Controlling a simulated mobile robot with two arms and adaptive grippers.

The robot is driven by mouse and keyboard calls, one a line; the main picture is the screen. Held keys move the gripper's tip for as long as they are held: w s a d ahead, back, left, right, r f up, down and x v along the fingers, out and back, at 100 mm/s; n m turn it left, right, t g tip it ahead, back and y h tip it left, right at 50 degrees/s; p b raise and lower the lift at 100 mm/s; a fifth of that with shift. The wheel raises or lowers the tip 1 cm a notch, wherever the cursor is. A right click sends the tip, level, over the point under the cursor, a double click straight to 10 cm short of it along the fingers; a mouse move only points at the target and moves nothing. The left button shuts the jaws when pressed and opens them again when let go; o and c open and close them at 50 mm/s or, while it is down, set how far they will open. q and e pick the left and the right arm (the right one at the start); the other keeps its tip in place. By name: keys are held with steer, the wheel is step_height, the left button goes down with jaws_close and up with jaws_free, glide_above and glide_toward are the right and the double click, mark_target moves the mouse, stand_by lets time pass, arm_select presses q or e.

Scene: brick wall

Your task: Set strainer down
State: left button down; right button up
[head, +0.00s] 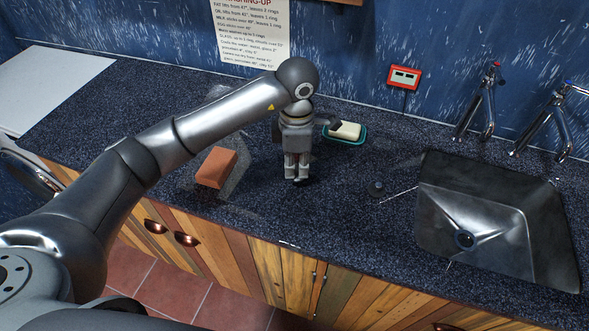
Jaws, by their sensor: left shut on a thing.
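My left gripper (297,179) points down at the middle of the dark speckled countertop (330,225). Its fingers are shut on a small dark thing, taken as the strainer (304,183), of which only a dark edge shows at the fingertips. The fingers and hand hide the rest of it. The fingertips are at or just above the counter; I cannot tell whether the strainer touches it. My right gripper is not in view.
A dark plug (376,188) lies right, near the metal sink (487,232) and taps (484,103). The front counter is clear.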

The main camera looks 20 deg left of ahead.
arm_select(q)
steer(key=f+p, duration=0.1)
steer(key=f, duration=0.2)
steer(key=shift+w+a+f+p, duration=0.1)
steer(key=shift+w+a+p, duration=0.1)
steer(key=shift+a+p, duration=0.15)
steer(key=shift+f, duration=0.4)
steer(key=shift+f, duration=0.15)
steer(key=c, duration=1.4)
jaws_free()
steer(key=shift+c, duration=0.2)
